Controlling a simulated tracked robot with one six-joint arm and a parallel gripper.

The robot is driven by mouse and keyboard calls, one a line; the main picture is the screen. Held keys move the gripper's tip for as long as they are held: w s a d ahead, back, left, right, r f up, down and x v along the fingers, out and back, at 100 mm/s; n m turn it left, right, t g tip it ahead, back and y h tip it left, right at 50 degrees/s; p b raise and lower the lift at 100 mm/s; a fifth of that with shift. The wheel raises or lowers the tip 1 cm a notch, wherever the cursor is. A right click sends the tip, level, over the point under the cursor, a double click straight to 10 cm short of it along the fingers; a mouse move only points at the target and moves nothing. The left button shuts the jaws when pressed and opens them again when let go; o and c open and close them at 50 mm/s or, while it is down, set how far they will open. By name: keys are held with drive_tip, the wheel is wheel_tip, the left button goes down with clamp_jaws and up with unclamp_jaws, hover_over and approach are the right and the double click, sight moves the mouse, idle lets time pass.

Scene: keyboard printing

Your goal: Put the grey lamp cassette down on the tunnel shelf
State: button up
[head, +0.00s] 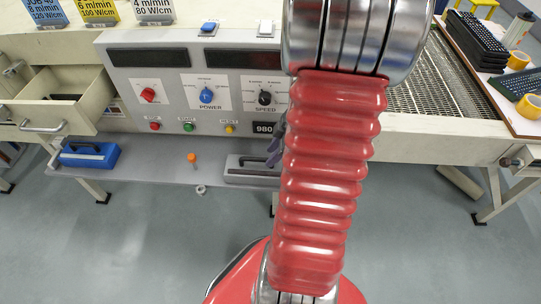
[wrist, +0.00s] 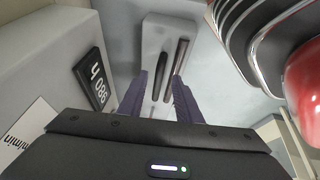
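The grey lamp cassette (head: 238,174) sits on the tunnel shelf (head: 150,168), below the control panel and partly behind my arm. It has a dark handle on top and also shows in the wrist view (wrist: 152,45). My gripper (wrist: 159,75) is open, with its purple fingers apart above the cassette, near the handle's lower end in the picture. In the head view the fingers (head: 276,148) show at the cassette's right end, beside my red arm. I see no firm grip on the handle.
A blue cassette (head: 88,154) sits at the shelf's left end. A small orange-topped object (head: 192,158) stands between the cassettes. The control panel (head: 185,85) rises behind the shelf. An open drawer (head: 55,105) juts out at left.

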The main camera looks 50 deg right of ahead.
drive_tip(key=v, duration=0.9)
drive_tip(key=shift+r, duration=0.25)
idle(0.4)
drive_tip(key=w+a+r+m+h, duration=0.1)
drive_tip(key=a+r+m, duration=0.2)
drive_tip(key=a+r, duration=0.4)
drive_tip(key=w+a+r+m+t, duration=0.1)
drive_tip(key=a+r+m, duration=0.3)
drive_tip(key=a, duration=1.8)
drive_tip(key=shift+r+m+h, duration=0.3)
drive_tip(key=shift+r+h, duration=0.1)
drive_tip(key=shift+r, duration=1.25)
drive_tip(key=shift+a, duration=0.1)
